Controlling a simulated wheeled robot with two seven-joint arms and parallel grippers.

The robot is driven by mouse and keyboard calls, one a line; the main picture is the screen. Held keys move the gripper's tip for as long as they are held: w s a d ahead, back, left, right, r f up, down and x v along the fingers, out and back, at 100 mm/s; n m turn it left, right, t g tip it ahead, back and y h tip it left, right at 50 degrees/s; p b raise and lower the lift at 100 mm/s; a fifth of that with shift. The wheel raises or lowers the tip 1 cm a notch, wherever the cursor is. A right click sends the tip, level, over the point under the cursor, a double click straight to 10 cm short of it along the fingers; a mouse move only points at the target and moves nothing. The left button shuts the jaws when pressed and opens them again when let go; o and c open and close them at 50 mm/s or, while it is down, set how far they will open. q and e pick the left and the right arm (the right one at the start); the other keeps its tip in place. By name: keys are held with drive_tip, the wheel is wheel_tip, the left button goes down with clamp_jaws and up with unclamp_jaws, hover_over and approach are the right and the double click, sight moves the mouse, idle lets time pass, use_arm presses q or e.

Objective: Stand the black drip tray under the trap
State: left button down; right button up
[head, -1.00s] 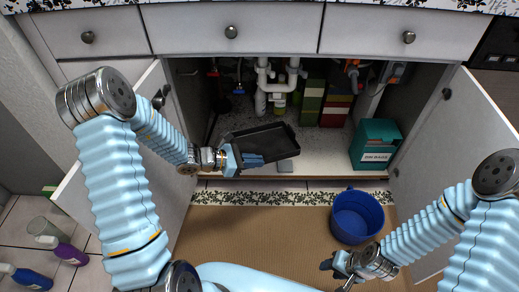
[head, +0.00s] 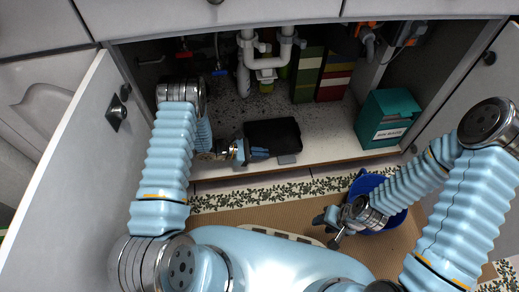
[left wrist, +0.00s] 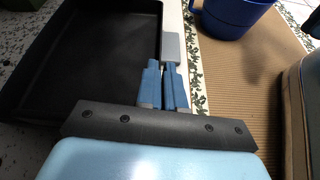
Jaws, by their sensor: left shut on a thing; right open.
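The black drip tray (head: 272,136) is at the front of the cabinet floor, level or nearly so, in front of and slightly right of the white trap (head: 262,66). My left gripper (head: 258,153) is shut on the tray's near edge; the left wrist view shows its blue fingers (left wrist: 166,88) closed at the edge of the tray (left wrist: 90,60). I cannot tell whether the tray touches the floor. My right gripper (head: 330,228) is open and empty, in front of the cabinet next to the blue bucket.
A blue bucket (head: 368,184) stands on the brown mat (head: 290,216). A teal box (head: 388,118) stands at the cabinet's right front. Green (head: 307,76) and red (head: 335,78) boxes stand behind. The speckled floor under the trap looks clear. Open doors flank the cabinet.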

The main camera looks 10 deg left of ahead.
sight(262, 132)
use_arm(q)
drive_tip(key=shift+b, duration=0.3)
drive_tip(key=w+a+b, duration=0.1)
drive_tip(key=w+b, duration=0.1)
drive_tip(key=w, duration=0.1)
drive_tip(key=w+a+b, duration=0.1)
drive_tip(key=w+b, duration=0.2)
drive_tip(key=w+a+b, duration=0.2)
drive_tip(key=w, duration=0.1)
drive_tip(key=shift+w+f, duration=0.1)
drive_tip(key=shift+w+a, duration=0.3)
drive_tip(key=shift+w, duration=0.65)
drive_tip(key=shift+f, duration=0.75)
drive_tip(key=c, duration=1.2)
unclamp_jaws()
